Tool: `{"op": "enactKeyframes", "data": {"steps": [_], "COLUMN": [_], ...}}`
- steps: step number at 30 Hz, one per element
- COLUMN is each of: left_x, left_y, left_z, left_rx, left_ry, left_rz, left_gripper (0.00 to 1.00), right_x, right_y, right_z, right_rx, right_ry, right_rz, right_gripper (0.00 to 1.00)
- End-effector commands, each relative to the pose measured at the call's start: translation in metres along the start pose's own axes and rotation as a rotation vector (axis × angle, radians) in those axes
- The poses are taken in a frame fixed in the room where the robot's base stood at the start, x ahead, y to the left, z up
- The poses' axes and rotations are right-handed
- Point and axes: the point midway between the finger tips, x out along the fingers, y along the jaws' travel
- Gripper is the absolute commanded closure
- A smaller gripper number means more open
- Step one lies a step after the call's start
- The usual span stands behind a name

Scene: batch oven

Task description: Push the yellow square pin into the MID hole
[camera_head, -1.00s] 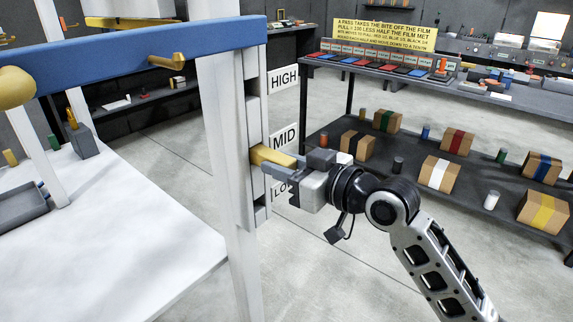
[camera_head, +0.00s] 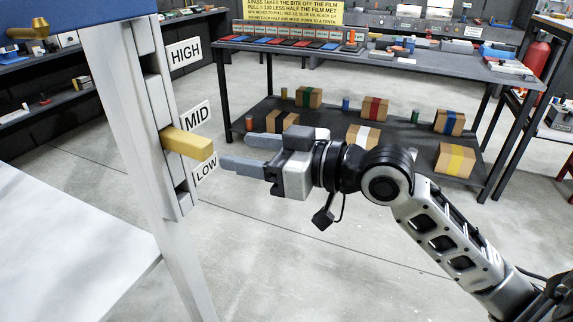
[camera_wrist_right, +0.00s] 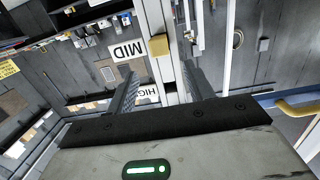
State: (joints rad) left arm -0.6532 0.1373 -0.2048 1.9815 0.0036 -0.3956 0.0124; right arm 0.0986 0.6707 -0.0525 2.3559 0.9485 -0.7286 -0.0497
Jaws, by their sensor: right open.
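The yellow square pin (camera_head: 188,143) sticks out of the side of the white post (camera_head: 135,130), just below and beside the MID label (camera_head: 197,116). A good length of it is outside; its inner end is hidden in the post. My right gripper (camera_head: 234,152) is open and empty, to the right of the pin's outer end with a small gap. In the right wrist view the pin's square end (camera_wrist_right: 159,46) lies ahead, between the lines of the two open fingers (camera_wrist_right: 160,75). My left gripper is not in view.
HIGH (camera_head: 185,52) and LOW (camera_head: 206,173) labels mark the post above and below. A blue beam (camera_head: 75,10) crosses at the upper left. A white table (camera_head: 70,240) is at the lower left. A dark shelf rack (camera_head: 400,150) with boxes stands behind my right arm.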

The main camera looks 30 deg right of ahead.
Motion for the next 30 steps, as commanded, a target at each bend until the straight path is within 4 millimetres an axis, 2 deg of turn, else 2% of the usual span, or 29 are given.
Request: {"op": "enactKeyframes", "data": {"steps": [3, 9, 15, 30], "left_x": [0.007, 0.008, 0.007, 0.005], "left_y": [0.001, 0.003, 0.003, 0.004], "left_z": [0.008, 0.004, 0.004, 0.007], "left_rx": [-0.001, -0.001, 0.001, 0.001], "left_ry": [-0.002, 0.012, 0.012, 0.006], "left_rz": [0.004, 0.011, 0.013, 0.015], "left_gripper": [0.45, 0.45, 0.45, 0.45], "right_x": [-0.028, -0.052, -0.060, -0.060], "right_y": [0.000, 0.000, -0.001, 0.000], "right_z": [0.006, 0.002, 0.000, 0.000], "right_rx": [-0.003, 0.000, -0.001, 0.000], "right_ry": [-0.006, -0.001, 0.000, 0.001], "right_rz": [0.000, 0.000, -0.002, -0.001], "right_gripper": [0.48, 0.48, 0.48, 0.48]}}
